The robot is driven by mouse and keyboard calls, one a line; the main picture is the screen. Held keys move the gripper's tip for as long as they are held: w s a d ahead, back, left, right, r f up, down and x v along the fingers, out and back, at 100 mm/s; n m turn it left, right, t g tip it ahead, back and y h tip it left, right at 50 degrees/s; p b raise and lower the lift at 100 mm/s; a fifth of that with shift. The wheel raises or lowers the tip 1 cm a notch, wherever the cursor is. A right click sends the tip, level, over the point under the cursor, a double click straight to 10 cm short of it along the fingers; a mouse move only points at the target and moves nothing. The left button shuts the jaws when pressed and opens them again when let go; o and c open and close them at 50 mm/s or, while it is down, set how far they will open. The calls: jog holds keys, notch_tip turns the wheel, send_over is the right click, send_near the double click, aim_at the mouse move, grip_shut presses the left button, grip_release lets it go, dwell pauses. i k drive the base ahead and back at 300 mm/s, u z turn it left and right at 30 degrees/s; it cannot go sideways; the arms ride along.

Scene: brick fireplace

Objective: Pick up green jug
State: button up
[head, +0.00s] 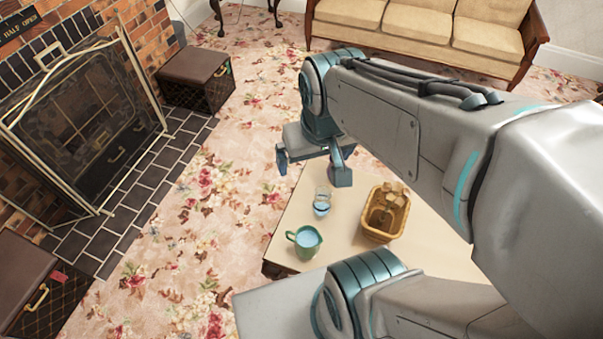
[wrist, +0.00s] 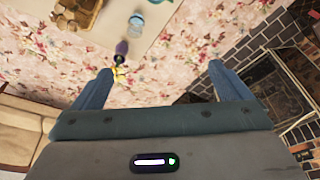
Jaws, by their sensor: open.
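The green jug (head: 304,241) stands upright on the low cream table (head: 340,228), near its left edge, with pale blue inside. In the wrist view only a sliver of a teal-green thing (wrist: 158,1), probably the jug, shows at the top edge. My gripper (head: 312,170) is open and empty, above and beyond the table's far end, apart from the jug. In the wrist view my gripper (wrist: 160,72) has its two fingers spread wide with floor carpet between them.
A clear glass vessel with blue (head: 321,203) stands between jug and gripper. A wicker basket (head: 385,214) with tan pieces stands right of the jug. A dark purple object (wrist: 121,52) shows near the table edge.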

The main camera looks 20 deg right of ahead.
aim_at(307, 241)
jog(key=u, duration=1.15)
jog(key=k, duration=0.45)
jog(key=z, duration=0.65)
